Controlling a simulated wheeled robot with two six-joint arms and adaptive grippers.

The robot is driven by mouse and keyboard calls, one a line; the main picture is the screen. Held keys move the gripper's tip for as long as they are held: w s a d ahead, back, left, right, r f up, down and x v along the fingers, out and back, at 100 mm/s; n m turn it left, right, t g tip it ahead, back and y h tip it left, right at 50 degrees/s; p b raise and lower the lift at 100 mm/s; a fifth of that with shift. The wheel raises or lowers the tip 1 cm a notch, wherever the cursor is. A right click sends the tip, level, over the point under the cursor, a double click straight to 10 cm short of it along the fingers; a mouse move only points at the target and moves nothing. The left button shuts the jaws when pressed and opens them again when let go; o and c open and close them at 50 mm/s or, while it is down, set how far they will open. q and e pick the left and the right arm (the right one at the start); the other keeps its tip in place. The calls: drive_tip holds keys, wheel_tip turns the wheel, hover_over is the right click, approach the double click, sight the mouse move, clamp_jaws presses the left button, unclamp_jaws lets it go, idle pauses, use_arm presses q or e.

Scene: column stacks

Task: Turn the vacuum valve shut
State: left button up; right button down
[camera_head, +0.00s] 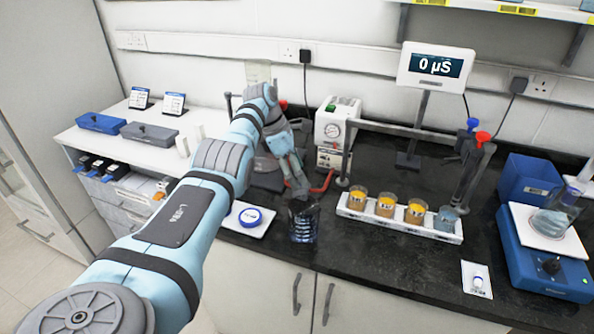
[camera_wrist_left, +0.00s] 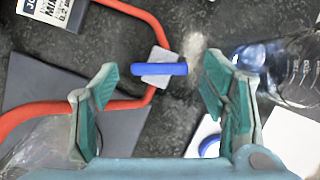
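The vacuum valve shows in the left wrist view as a small grey block with a blue lever handle (camera_wrist_left: 158,69), set in the red tube (camera_wrist_left: 155,25). The handle lies level across the picture, crosswise to the tube at the block. My left gripper (camera_wrist_left: 160,66) is open, with one teal-padded finger on each side of the handle and a gap on both sides. In the head view my left gripper (camera_head: 298,183) points down beside the red tube (camera_head: 322,184) and hides the valve. My right gripper is in neither view.
A white pump box with a gauge (camera_head: 331,132) stands behind the gripper. A clear bottle (camera_head: 303,222) stands close in front, also in the wrist view (camera_wrist_left: 290,72). A white tray with a blue-lidded dish (camera_head: 249,217) and a rack of jars (camera_head: 400,224) flank it.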

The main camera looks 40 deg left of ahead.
use_arm(q)
drive_tip(key=s+a+r, duration=0.1)
drive_tip(key=s+a, duration=0.7)
drive_tip(key=a, duration=0.1)
drive_tip(key=shift+s+a, duration=0.15)
drive_tip(key=shift+a, duration=0.05)
